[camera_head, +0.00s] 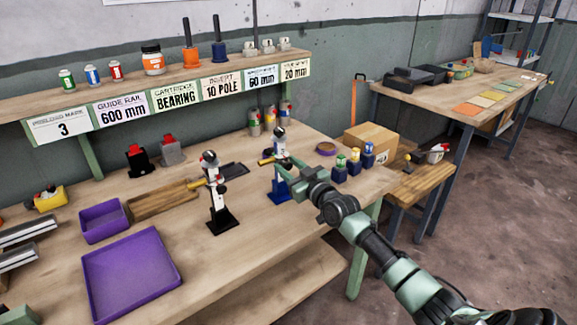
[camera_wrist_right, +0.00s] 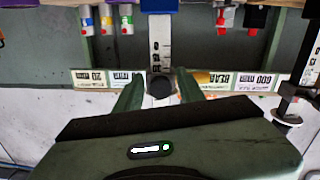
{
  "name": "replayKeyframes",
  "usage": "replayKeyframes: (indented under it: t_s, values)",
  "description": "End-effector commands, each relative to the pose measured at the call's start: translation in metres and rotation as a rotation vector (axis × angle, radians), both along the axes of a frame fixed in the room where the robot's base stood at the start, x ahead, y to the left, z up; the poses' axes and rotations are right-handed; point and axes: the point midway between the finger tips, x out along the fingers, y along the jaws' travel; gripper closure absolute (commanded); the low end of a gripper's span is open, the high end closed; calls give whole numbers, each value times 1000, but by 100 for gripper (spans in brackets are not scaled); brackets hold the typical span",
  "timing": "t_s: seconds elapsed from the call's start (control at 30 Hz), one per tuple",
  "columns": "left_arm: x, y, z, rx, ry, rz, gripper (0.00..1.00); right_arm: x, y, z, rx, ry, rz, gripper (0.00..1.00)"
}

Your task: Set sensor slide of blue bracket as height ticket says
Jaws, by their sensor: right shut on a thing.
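The blue bracket stands upright on the bench, with a blue base (camera_head: 279,196) and a pale post. In the wrist view its scaled post (camera_wrist_right: 160,35) rises from the blue base (camera_wrist_right: 160,5). My right gripper (camera_head: 290,168) reaches it from the right; in the wrist view the fingers (camera_wrist_right: 159,92) are on either side of a dark round part (camera_wrist_right: 160,88) of the sensor slide and shut on it. The scale reading is too small to tell. Shelf-edge tickets include a 60 mm one (camera_head: 262,76) and a 20 mm one (camera_head: 296,69); their top lines are unreadable. My left gripper is not in view.
A similar bracket with a black base (camera_head: 222,221) stands left of the blue one. A purple tray (camera_head: 130,275), a smaller purple tray (camera_head: 102,222) and a wooden tray (camera_head: 165,199) lie further left. Small blue-based parts (camera_head: 354,165) stand to the right.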

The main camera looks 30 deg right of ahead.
Motion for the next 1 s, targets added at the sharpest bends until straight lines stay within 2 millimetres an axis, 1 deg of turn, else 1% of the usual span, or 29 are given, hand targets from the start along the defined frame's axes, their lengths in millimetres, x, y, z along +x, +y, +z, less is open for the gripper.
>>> replayKeyframes:
  t_s: [0.03, 0.23, 0.27, 0.3, 0.57, 0.67, 0.77, 1.0]
  values:
    - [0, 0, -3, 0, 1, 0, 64, 0, 0, -4, -2, 1, 0, 100]
    - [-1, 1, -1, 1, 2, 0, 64, 0, 0, -1, -1, 1, 0, 100]
    - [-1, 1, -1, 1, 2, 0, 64, 0, 0, -1, -1, 0, 0, 56]
    - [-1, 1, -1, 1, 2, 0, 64, 0, 0, -1, -1, 0, 0, 55]
    - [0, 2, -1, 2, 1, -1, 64, 0, 0, -1, -1, 1, 0, 55]
    - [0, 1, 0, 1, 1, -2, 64, -6, 0, -2, 0, 2, 1, 55]
    - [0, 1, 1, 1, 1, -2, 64, -18, 0, -3, 0, 2, 2, 55]
    - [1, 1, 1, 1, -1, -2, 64, -58, 0, -3, -2, 3, 1, 55]
